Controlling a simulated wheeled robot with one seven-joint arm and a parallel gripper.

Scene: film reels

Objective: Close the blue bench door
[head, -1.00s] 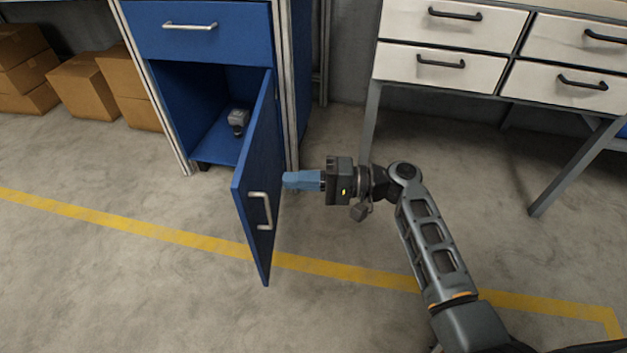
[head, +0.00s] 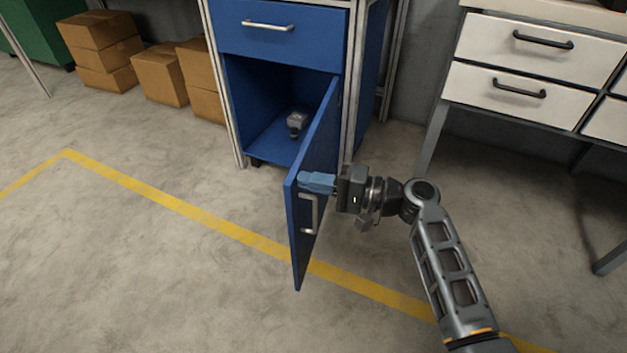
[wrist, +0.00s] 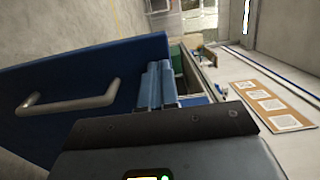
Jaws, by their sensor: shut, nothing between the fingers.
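The blue bench door (head: 307,235) stands wide open, swung out from the blue cabinet (head: 284,28), with its silver handle (head: 308,213) facing right. My gripper (head: 303,181) is shut, its blue fingers at the outer, handle side of the door, just above the handle. In the head view the fingers overlap the door; I cannot tell whether they touch it. The wrist view shows the shut fingers (wrist: 157,84) beside the edge of the door (wrist: 95,65), with the handle (wrist: 70,103) to their left. Nothing is held.
A small grey object (head: 297,122) lies inside the open compartment. A white drawer bench (head: 525,60) stands to the right. Cardboard boxes (head: 160,75) are at the back left. The floor in front, with a yellow line (head: 190,212), is clear.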

